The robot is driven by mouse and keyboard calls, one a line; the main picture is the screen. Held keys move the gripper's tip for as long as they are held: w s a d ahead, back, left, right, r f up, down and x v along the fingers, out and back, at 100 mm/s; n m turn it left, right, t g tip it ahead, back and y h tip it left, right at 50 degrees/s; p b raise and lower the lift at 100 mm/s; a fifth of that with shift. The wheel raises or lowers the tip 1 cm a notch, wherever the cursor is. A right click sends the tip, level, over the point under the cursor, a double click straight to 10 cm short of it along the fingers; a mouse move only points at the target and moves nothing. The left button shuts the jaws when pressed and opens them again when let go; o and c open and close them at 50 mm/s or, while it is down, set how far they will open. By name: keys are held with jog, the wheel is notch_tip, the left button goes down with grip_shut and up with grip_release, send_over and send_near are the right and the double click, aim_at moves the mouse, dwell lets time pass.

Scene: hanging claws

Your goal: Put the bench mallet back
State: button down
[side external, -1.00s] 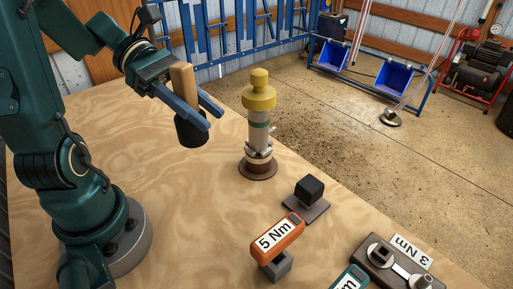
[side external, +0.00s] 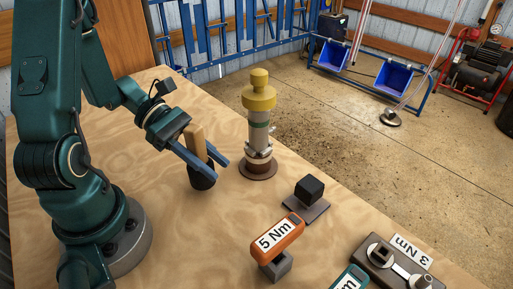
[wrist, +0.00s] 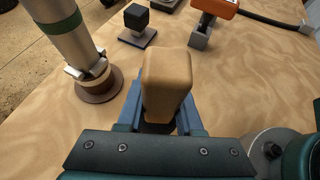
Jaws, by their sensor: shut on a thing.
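The bench mallet has a pale wooden handle (side external: 195,142) pointing up and a black round head (side external: 202,178) below. My gripper (side external: 216,168) is shut on it, with blue fingers on either side. The mallet looks nearly upright, with its head at or just above the wooden bench; I cannot tell whether it touches. In the wrist view the handle (wrist: 167,82) stands between the fingers (wrist: 160,122), and the head is mostly hidden beneath it.
A grey post with a yellow top (side external: 258,130) stands on a brown base just right of my gripper. A black block (side external: 309,189) on a dark plate, an orange "5 Nm" tool (side external: 278,238) and a wrench tray (side external: 385,262) lie farther right.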

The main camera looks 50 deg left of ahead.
aim_at(190, 127)
jog(key=shift+f, duration=0.8)
jog(key=shift+f, duration=0.15)
jog(key=c, duration=0.6)
grip_release()
jog(key=shift+o, duration=0.2)
jog(key=shift+a+r, duration=0.25)
jog(key=shift+v, duration=1.25)
notch_tip(190, 127, up, 6)
jog(key=shift+s+f, duration=0.1)
jog(key=shift+f, duration=0.05)
jog(key=shift+r, duration=0.7)
